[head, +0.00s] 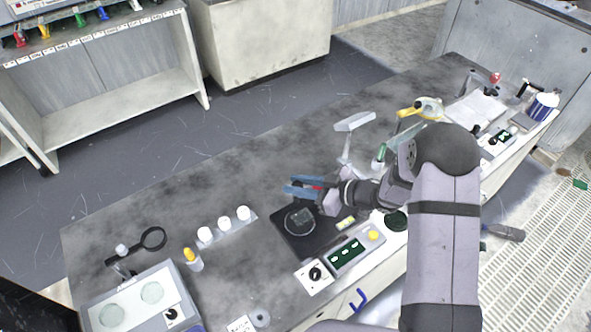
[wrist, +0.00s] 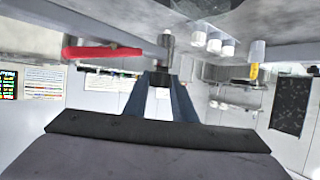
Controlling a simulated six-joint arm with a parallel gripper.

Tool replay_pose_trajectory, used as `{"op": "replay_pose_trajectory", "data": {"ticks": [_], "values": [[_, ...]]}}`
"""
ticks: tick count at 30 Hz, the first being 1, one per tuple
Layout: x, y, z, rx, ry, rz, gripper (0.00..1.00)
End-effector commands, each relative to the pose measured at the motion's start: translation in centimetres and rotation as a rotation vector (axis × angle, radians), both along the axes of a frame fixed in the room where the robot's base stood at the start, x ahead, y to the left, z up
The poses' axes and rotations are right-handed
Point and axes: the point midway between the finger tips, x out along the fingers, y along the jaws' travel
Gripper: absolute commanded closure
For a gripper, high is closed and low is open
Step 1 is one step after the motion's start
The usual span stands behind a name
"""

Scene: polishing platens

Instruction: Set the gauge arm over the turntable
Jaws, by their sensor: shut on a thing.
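The turntable (head: 290,238) is a dark square base with a round, light-rimmed platen on the bench, below my gripper. My gripper (head: 303,187) has blue fingers and reaches left above the turntable's back edge. A red piece shows beside the fingers in the head view. In the wrist view, a red bar (wrist: 105,51), which looks like the gauge arm, runs from the left to a grey post (wrist: 168,46) at the fingertips (wrist: 166,76). My gripper is shut on the gauge arm; the fingers hide much of the grip.
Three white-capped jars (head: 224,224) stand left of the turntable, with a yellow-capped bottle (head: 191,257) nearby. A control box with a dark green panel (head: 346,256) and a knob box (head: 315,275) sit in front. A pale lamp-like stand (head: 354,122) rises behind my arm. The bench's back left is clear.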

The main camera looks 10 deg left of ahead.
Motion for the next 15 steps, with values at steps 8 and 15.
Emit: {"op": "replay_pose_trajectory", "data": {"ticks": [8,15], "values": [[-2.3,-1.7,0.2,0.002,-0.002,0.198,1.0],[-3.4,-2.5,0.1,0.002,-0.003,0.295,1.0]]}}
